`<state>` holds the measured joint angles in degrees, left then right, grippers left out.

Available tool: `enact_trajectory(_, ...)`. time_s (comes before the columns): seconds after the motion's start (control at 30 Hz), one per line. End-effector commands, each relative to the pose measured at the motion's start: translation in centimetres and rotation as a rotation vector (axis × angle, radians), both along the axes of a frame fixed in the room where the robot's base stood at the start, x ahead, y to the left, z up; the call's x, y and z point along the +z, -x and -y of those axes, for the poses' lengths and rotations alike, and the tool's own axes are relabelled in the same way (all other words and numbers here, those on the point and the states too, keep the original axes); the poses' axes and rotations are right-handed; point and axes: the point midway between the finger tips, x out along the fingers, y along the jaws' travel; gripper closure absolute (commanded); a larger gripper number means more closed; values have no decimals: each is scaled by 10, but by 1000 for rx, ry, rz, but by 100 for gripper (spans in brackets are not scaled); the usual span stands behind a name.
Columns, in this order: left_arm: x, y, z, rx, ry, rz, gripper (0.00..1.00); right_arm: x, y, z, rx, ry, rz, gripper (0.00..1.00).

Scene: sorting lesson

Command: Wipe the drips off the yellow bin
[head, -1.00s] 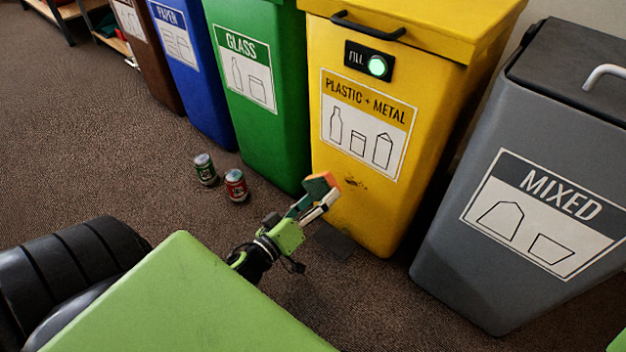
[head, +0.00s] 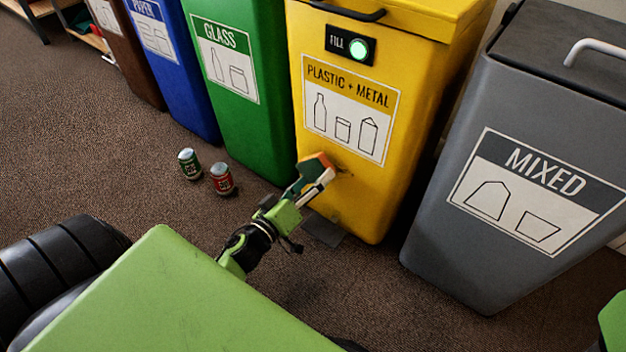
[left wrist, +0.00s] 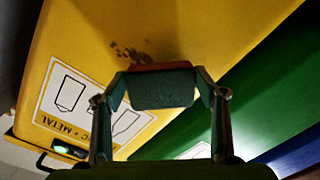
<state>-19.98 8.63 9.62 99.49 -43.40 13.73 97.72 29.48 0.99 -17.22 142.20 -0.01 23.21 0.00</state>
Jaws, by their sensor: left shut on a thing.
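The yellow bin (head: 365,200) stands upright in the head view, its lid closed. Dark brown drips (head: 344,172) mark its front below the label. They also show in the left wrist view (left wrist: 130,52), just beyond the sponge. My left gripper (head: 312,172) is shut on a sponge (head: 316,161), orange on one side and green on the other. In the left wrist view the sponge (left wrist: 162,88) sits between both fingers, its orange side toward the bin. It is close to the bin's front; I cannot tell whether it touches. My right gripper is not in view.
A green glass bin (head: 245,120) stands left of the yellow bin, a grey mixed bin (head: 450,240) right. A green can (head: 189,164) and a red can (head: 221,179) stand on the carpet. A dark pedal (head: 323,230) juts from the yellow bin's base.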

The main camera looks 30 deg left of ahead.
Motion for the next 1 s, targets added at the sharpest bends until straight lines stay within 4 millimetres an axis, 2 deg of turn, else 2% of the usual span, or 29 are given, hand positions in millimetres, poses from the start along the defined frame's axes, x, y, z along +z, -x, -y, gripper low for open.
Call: enact_trajectory(1.0, 0, -20, 2, 0, 0, 0, 55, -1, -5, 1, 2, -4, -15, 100)
